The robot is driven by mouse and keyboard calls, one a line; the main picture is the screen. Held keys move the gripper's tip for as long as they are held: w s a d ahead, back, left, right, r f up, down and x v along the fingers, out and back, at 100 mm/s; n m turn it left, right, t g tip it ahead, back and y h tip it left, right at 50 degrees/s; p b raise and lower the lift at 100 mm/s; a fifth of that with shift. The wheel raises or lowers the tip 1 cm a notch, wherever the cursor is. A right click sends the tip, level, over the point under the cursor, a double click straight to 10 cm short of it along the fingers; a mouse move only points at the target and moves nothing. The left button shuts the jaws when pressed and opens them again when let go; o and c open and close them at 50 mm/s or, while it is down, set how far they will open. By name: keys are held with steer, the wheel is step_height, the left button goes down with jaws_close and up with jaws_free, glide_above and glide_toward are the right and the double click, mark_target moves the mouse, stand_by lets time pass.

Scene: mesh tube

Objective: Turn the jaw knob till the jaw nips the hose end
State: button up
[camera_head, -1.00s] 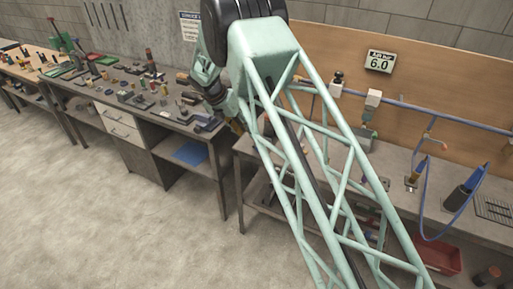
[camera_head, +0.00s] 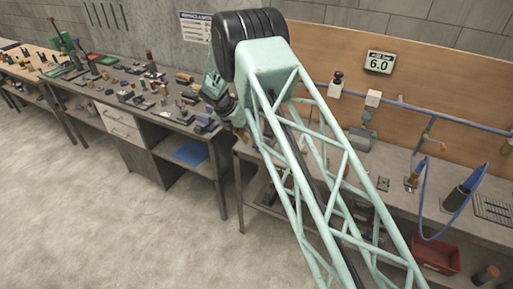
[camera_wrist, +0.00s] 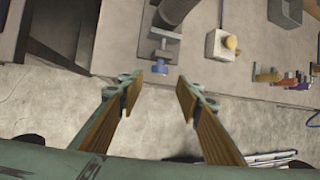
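In the wrist view a small blue-grey clamp fixture (camera_wrist: 165,47) stands at the bench edge, with a crossbar and a blue knob-like end (camera_wrist: 160,68) projecting past the edge. I take this for the jaw and its knob. A dark grey cylindrical piece (camera_wrist: 178,11), possibly the hose end, runs out of the top of the picture just above it. I cannot tell whether the jaw touches it. My gripper (camera_wrist: 160,86) is open and empty, its tan-padded fingers apart below the knob. In the head view my gripper (camera_head: 244,134) is small and partly hidden by my arm.
Right of the clamp in the wrist view are a pale box with a yellow button (camera_wrist: 230,42) and several coloured fittings (camera_wrist: 268,76). A dark recess (camera_wrist: 55,55) lies left. In the head view a blue hose (camera_head: 423,205) loops at right; floor (camera_head: 100,200) is clear.

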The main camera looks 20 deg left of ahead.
mark_target(257, 148)
steer(key=shift+p+x, duration=0.4)
steer(key=shift+x, duration=3.2)
steer(key=shift+c, duration=0.3)
steer(key=c, duration=0.8)
